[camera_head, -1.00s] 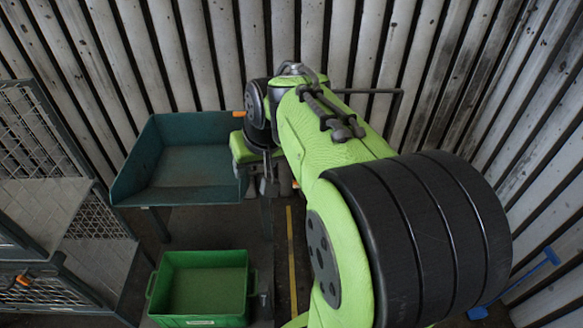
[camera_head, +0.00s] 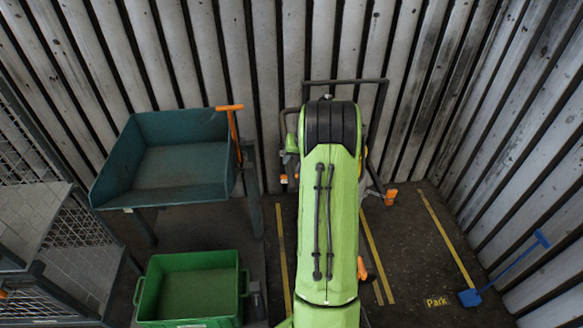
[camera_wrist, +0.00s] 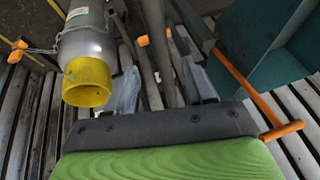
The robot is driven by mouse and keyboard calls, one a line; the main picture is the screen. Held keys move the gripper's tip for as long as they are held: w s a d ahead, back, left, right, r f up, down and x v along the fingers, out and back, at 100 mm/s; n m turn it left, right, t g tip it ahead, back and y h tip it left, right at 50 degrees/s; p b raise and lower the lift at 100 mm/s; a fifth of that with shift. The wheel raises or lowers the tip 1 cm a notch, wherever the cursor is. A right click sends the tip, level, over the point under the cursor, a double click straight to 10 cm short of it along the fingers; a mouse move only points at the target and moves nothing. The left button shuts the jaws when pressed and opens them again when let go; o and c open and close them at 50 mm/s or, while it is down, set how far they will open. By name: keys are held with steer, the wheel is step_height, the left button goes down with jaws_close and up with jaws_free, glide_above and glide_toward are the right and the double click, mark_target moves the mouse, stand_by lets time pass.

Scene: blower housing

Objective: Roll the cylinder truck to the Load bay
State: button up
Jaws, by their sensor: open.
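The cylinder truck is mostly hidden behind my green arm in the head view. Its dark tube handle (camera_head: 345,82) stands against the back wall, and an orange-tipped part (camera_head: 390,197) shows low at right. In the wrist view, a grey gas cylinder (camera_wrist: 88,38) with a yellow collar is held by a chain at upper left, beside grey frame tubes with orange tips. My gripper (camera_wrist: 160,88) is open, its two grey fingers apart and pointing towards these tubes. I cannot tell whether a tube lies between the fingers. The Load bay marking is not readable.
A teal bin (camera_head: 180,165) on legs stands left, with an orange T-handle (camera_head: 232,125) beside it. A green crate (camera_head: 190,290) and a mesh cage (camera_head: 45,215) are at left. Yellow floor lines, a "Park" label (camera_head: 436,301) and a blue tool (camera_head: 505,270) are at right.

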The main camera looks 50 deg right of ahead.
mark_target(291, 167)
steer(key=x, duration=0.6)
steer(key=shift+w+f, duration=0.1)
jaws_close()
stand_by(1.1)
